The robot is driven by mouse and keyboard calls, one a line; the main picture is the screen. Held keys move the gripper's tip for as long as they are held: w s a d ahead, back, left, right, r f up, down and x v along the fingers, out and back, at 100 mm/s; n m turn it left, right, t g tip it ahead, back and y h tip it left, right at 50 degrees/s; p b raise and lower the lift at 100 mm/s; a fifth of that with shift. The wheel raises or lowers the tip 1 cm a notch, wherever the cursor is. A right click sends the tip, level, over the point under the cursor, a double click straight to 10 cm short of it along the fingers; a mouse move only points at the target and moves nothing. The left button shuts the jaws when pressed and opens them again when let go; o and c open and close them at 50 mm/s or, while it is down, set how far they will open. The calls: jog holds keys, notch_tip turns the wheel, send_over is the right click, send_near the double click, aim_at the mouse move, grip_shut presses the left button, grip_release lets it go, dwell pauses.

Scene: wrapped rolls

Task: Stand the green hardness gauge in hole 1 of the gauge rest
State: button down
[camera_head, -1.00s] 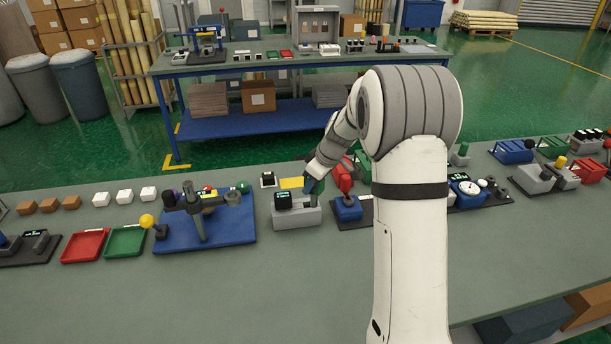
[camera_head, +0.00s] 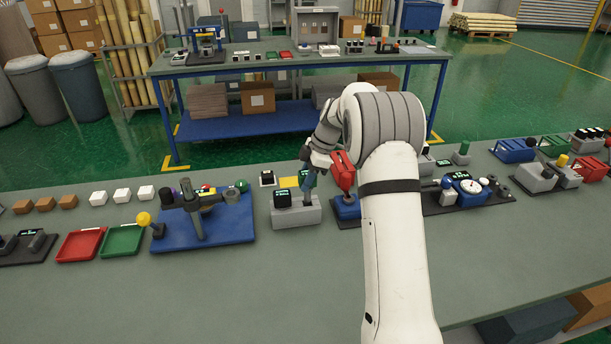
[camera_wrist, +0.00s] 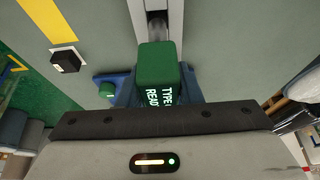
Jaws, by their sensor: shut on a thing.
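The green hardness gauge (camera_wrist: 158,62) is held in my gripper (camera_head: 308,184), between blue fingers. In the wrist view its green body faces me with white lettering, and a grey cylinder shows just beyond it. In the head view my gripper is over the right part of a grey block (camera_head: 286,218), which carries a dark box with a lit display (camera_head: 283,198). A dark upright piece shows beneath the fingers there; I cannot tell whether it belongs to the gauge or the block. I cannot make out which fixture is the gauge rest, or hole 1.
A red device (camera_head: 343,170) stands on a blue block (camera_head: 346,207) close to the right of my gripper. A blue stand (camera_head: 220,230) is to the left. The bench front is clear.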

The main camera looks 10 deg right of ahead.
aim_at(306, 201)
jog(key=shift+f+b, duration=1.95)
jog(key=shift+f, duration=0.9)
jog(key=shift+f+b, duration=0.3)
jog(key=c, duration=0.9)
grip_release()
jog(key=shift+c, duration=0.2)
jog(key=v, duration=0.7)
jog(key=shift+d+r+b, duration=0.1)
jog(key=shift+r+b, duration=0.05)
jog(key=shift+b, duration=0.2)
jog(key=shift+d+r, duration=0.1)
jog(key=shift+r, duration=0.15)
